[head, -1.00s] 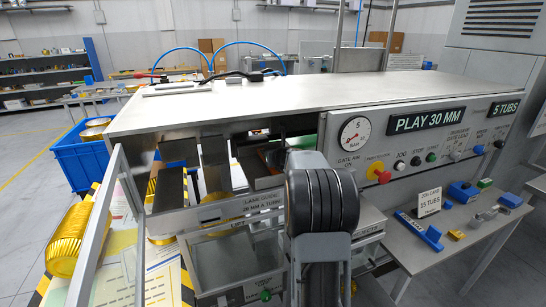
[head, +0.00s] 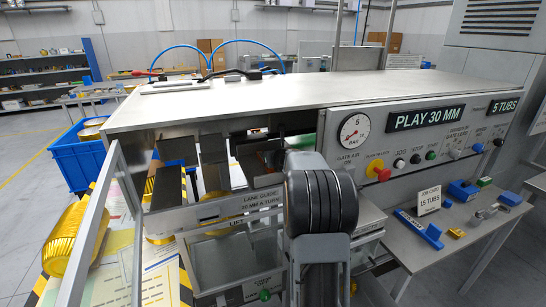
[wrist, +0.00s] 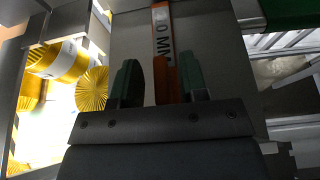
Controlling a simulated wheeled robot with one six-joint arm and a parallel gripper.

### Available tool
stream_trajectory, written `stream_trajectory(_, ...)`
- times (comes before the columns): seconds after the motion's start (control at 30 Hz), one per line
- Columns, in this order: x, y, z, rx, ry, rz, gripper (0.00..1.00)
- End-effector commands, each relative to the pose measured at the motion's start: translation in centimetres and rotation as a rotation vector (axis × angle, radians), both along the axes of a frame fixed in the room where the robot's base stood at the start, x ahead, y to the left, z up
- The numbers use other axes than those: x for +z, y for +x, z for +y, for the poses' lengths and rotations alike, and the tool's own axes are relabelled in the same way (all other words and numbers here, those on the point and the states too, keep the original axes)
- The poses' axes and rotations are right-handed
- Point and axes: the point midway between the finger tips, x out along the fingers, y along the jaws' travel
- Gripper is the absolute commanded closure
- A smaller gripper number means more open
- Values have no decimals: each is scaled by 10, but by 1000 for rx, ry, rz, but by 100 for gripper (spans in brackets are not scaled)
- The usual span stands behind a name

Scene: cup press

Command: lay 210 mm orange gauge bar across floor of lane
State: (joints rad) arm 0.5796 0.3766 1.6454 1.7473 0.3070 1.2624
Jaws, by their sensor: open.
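The orange gauge bar (wrist: 163,45) shows in the wrist view as a long strip with a white label ending in "0 MM". It lies against a grey metal surface, its near end between my gripper's two green fingers. My gripper (wrist: 158,85) is open, with a gap beside the bar on the left; the right finger is very close to it, and I cannot tell if they touch. In the head view my arm reaches into the machine's opening and hides most of the gripper and bar. The lane guide label (head: 264,196) is on the front below that opening.
Yellow ribbed tubs (wrist: 92,88) lie to the left in the wrist view. Metal walls and dark edges flank the gripper closely. In the head view, an open door frame (head: 98,222) stands at left, and a side table (head: 430,262) at right carries small blocks.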

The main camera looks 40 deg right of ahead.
Motion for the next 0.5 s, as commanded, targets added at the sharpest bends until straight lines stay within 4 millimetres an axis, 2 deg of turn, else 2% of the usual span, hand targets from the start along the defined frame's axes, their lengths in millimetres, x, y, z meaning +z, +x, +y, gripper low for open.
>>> stream_trajectory(0.2,18,0,0,0,0,0,60)
stream_trajectory(0.27,18,-11,2,-1,-2,-2,60)
stream_trajectory(0.5,36,-57,14,-1,-2,-2,60)
